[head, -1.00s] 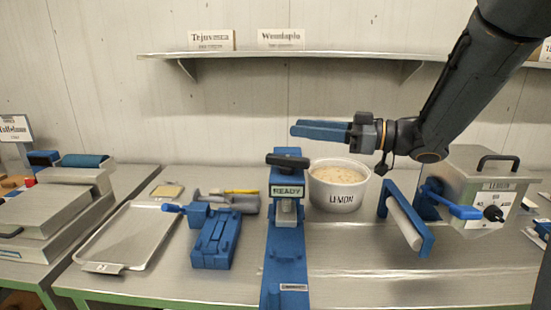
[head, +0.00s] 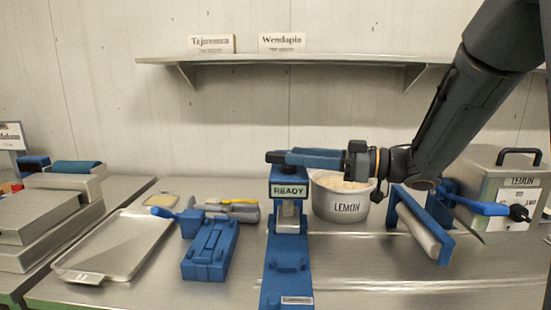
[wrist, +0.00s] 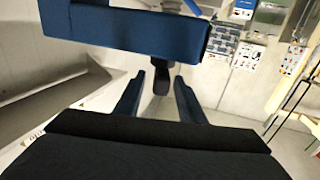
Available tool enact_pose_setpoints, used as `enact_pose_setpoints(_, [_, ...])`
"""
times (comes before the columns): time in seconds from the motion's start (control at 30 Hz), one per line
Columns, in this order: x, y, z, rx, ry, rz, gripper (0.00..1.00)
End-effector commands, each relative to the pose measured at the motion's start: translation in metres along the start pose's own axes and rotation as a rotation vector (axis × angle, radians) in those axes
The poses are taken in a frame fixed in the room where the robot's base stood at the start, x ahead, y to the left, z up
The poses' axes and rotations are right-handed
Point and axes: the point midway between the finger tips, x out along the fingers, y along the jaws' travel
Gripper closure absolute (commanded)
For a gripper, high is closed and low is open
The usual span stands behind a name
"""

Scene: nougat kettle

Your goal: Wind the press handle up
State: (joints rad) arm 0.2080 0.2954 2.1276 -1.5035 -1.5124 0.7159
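The blue press (head: 289,215) with a READY label stands upright at the middle of the bench. Its black handle (head: 272,157) lies on top, mostly hidden behind my fingers in the head view. My gripper (head: 290,157) reaches in from the right, level with the handle. In the wrist view my gripper (wrist: 160,98) has two blue fingers spread apart. The dark end of what looks like the handle (wrist: 159,80) shows in the gap between them. I cannot tell whether a finger touches it.
A roller frame (head: 420,222) and a metal box (head: 505,185) are further right. A blue fixture (head: 210,248) and metal tray (head: 115,245) lie left. A shelf (head: 290,58) runs along the wall above.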

Motion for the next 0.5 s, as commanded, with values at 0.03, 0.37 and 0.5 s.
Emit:
enact_pose_setpoints(0.03, [0.008,-0.001,-0.001,0.000,0.000,-0.003,0.64])
enact_pose_setpoints(0.37, [0.055,-0.001,-0.001,0.001,0.000,-0.002,0.64])
enact_pose_setpoints(0.5, [0.064,0.000,-0.001,0.001,0.000,0.000,0.64])
